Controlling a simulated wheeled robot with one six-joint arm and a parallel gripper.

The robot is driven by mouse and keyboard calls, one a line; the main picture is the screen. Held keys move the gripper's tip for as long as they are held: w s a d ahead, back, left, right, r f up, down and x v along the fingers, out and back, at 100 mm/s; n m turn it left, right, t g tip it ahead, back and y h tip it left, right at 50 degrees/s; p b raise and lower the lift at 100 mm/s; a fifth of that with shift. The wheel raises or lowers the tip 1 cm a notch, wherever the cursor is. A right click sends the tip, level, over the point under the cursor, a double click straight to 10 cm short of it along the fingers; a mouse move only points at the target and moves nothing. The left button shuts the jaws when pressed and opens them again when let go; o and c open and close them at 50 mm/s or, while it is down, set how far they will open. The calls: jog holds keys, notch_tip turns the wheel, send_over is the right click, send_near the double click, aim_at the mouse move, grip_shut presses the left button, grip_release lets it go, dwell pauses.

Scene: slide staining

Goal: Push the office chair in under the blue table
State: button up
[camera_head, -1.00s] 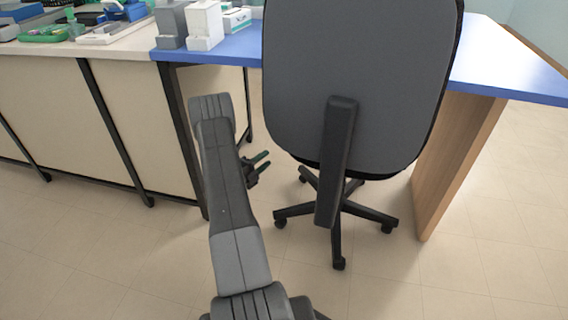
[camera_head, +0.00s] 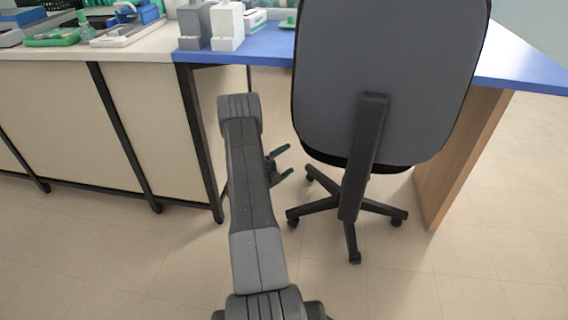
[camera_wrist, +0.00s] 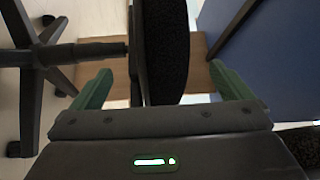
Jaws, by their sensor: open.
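The grey office chair (camera_head: 390,75) stands in front of the blue table (camera_head: 262,48), its back towards me and its black wheeled base (camera_head: 345,205) on the floor. Its backrest hides part of the tabletop. My gripper (camera_head: 287,162) is open and empty, just left of the chair, below the seat's left edge. In the wrist view my gripper's green fingers (camera_wrist: 160,85) stand apart, with the dark seat (camera_wrist: 163,50) beyond and between them and the chair base (camera_wrist: 40,75) at the left. I cannot tell whether they touch the chair.
A wooden side panel (camera_head: 462,160) bears the table on the right. A white-topped cabinet (camera_head: 60,125) with dark legs stands at the left. Grey and white boxes (camera_head: 228,25) stand on the table's left end. The floor right of the panel is clear.

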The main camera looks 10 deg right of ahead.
jog(key=b+x, duration=0.3)
jog(key=x, duration=1)
jog(key=c, duration=1.8)
